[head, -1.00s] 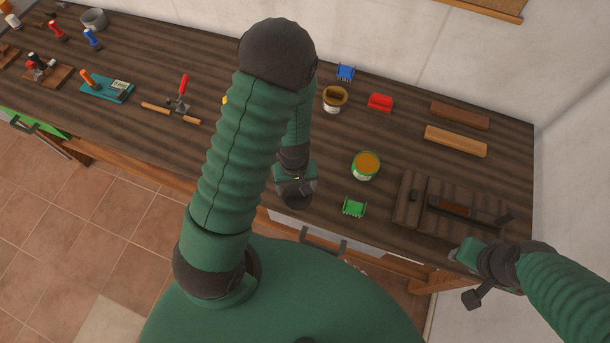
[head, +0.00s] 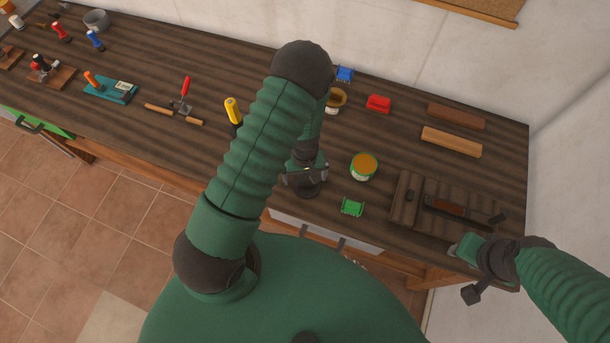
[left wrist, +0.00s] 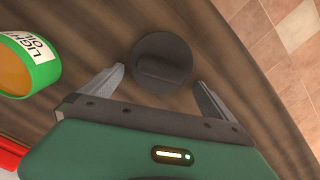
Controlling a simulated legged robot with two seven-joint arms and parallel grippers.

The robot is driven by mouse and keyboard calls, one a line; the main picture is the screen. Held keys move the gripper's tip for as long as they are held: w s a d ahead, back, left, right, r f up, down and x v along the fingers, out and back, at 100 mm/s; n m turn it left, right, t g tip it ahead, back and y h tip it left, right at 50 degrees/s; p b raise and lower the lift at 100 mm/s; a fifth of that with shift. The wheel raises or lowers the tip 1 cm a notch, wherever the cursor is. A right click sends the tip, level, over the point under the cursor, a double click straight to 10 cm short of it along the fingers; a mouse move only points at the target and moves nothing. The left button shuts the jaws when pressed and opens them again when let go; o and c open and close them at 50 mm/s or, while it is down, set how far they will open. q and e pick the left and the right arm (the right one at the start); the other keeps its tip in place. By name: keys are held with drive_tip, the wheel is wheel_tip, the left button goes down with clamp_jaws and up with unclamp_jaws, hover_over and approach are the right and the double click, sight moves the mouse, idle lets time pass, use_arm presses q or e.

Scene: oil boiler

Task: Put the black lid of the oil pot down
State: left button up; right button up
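The black lid (left wrist: 162,62), round with a raised grip bar, lies on the dark wooden bench. In the left wrist view it shows between and just beyond the two fingertips, with a gap on each side. My left gripper (head: 306,178) is open, pointing down at the lid; it also shows in the left wrist view (left wrist: 160,80). In the head view the gripper partly covers the lid (head: 307,191). The green oil pot (head: 363,167), labelled "LIGHT OIL", stands open to the right, with amber oil inside; it also shows in the left wrist view (left wrist: 28,65). My right gripper (head: 468,250) hangs near the bench's right front; its fingers are unclear.
A green rack (head: 352,207) stands near the front edge, close to the pot. A brown pot (head: 335,101), a blue rack (head: 344,74) and a red block (head: 378,103) are behind. A yellow-handled tool (head: 233,111) is left.

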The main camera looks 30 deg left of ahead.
use_arm(q)
drive_tip(key=shift+d+r, duration=0.1)
drive_tip(key=shift+r, duration=0.05)
wheel_tip(320, 180, up, 12)
drive_tip(key=b, duration=0.2)
wheel_tip(320, 180, up, 7)
drive_tip(key=m+t, duration=0.1)
drive_tip(key=m, duration=0.3)
hover_over(312, 191)
drive_tip(key=s+d+r+m+t, duration=0.2)
drive_tip(key=s+r+m, duration=0.2)
drive_tip(key=s+r, duration=0.1)
drive_tip(key=s+b+x, duration=0.1)
drive_tip(key=b+x, duration=1)
drive_tip(key=x, duration=0.1)
drive_tip(key=shift+s+f, duration=0.3)
drive_tip(key=shift+f, duration=0.1)
drive_tip(key=shift+s, duration=0.1)
